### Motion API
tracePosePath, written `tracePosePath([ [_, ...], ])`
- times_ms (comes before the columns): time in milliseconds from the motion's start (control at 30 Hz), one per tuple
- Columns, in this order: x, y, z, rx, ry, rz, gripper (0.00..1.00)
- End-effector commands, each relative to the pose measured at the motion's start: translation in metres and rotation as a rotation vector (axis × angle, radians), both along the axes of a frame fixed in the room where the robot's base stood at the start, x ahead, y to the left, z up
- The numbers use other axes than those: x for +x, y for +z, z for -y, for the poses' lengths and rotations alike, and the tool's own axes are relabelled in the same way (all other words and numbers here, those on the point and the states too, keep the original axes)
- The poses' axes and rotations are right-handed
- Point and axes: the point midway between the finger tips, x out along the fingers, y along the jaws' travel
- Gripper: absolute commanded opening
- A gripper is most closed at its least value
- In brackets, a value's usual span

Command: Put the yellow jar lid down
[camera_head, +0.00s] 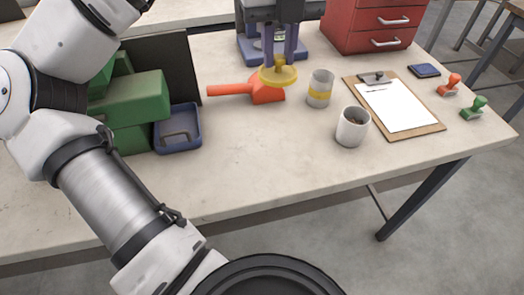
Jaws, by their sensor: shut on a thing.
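The yellow jar lid (278,76) is a round disc with a raised middle, seen at the top centre. My gripper (278,60) points down from the top edge and is shut on the lid. In the picture the lid overlaps the pan of an orange-red scoop (266,93); I cannot tell whether they touch. A grey jar with a yellow band (320,89) stands upright on the table just right of the lid, apart from it.
A white cup (352,128) with dark contents and a clipboard (434,127) are to the right, with red (449,86) and green (474,108) stamps beyond. The table's front middle (250,155) is clear.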

Motion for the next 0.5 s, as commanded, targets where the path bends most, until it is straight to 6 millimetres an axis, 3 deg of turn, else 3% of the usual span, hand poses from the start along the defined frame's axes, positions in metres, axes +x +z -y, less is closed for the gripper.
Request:
tracePosePath([
  [500, -0.001, -0.125, 0.0, -0.002, -0.002, -0.004, 0.0],
])
